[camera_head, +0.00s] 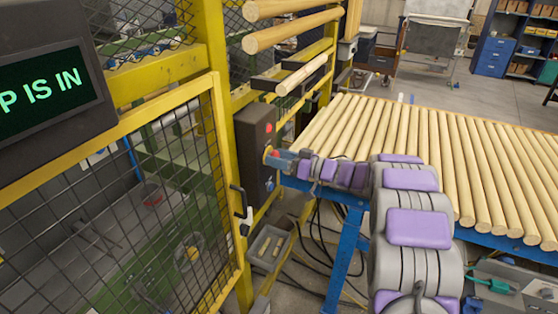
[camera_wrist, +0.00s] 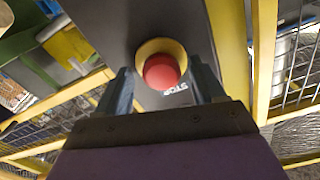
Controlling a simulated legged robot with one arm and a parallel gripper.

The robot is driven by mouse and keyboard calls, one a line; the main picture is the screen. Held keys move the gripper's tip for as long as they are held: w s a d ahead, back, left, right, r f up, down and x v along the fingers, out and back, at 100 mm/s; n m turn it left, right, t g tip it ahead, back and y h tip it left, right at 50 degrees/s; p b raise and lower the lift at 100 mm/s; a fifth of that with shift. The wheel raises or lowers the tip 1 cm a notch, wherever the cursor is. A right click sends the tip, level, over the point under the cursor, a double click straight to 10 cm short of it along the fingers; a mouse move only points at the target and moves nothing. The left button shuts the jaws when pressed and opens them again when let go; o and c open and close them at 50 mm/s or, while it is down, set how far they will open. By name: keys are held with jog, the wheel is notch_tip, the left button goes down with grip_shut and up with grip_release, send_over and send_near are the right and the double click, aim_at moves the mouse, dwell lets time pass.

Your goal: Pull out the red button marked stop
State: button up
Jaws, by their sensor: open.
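The red stop button (camera_wrist: 162,71) sits in a yellow collar on a dark control box, with the white word STOP beside it in the wrist view. In the head view the dark box (camera_head: 255,140) is mounted on the yellow frame, and the red button (camera_head: 274,153) shows partly at the tip of my gripper (camera_head: 284,160). In the wrist view my gripper (camera_wrist: 163,88) is open, one finger on each side of the button. I cannot tell whether the fingers touch it.
A display (camera_head: 45,88) at left reads "P IS IN", its start cut off. Yellow mesh fencing (camera_head: 120,190) stands left of the box. A blue-legged table (camera_head: 346,240) carries rows of wooden rods (camera_head: 430,135) at right. A grey bin (camera_head: 269,247) stands below the box.

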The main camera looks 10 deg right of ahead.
jog(key=shift+w+a, duration=0.1)
jog(key=shift+c, duration=0.2)
grip_shut()
dwell(0.5)
